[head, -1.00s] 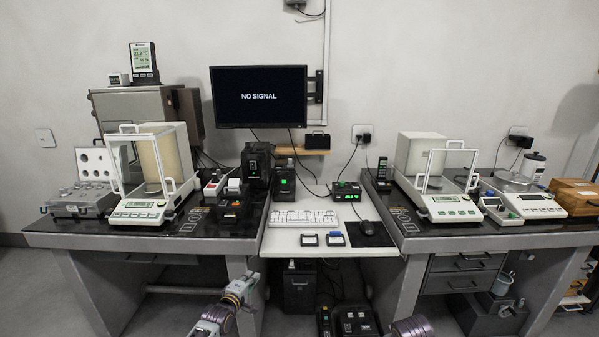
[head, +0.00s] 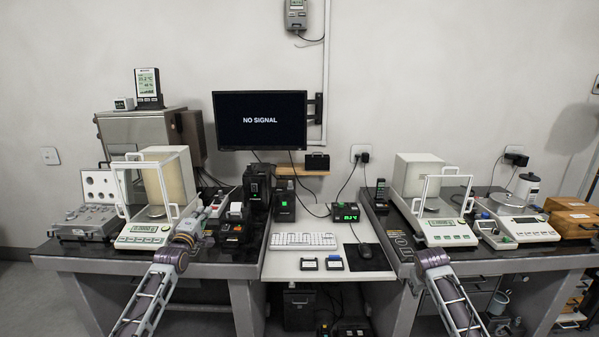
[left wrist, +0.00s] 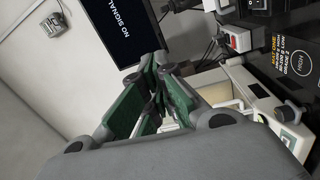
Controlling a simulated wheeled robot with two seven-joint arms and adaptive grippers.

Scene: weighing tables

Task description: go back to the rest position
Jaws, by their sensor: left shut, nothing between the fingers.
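My left gripper (head: 203,211) is at the left bench, in front of and just right of the left analytical balance (head: 142,235). Its wrist hides part of the bench top. In the left wrist view its green-padded fingers (left wrist: 160,62) come together at the tips, with nothing held between them. My right arm shows in the head view only as a forearm up to a purple joint in front of the right bench. I cannot make out the right gripper there.
The left bench (head: 90,262) also carries a case of weights (head: 88,222) and small black devices near my gripper. The right balance (head: 445,232) stands behind my right arm. A keyboard (head: 304,241) lies on the lower middle desk; a monitor (head: 260,120) hangs above.

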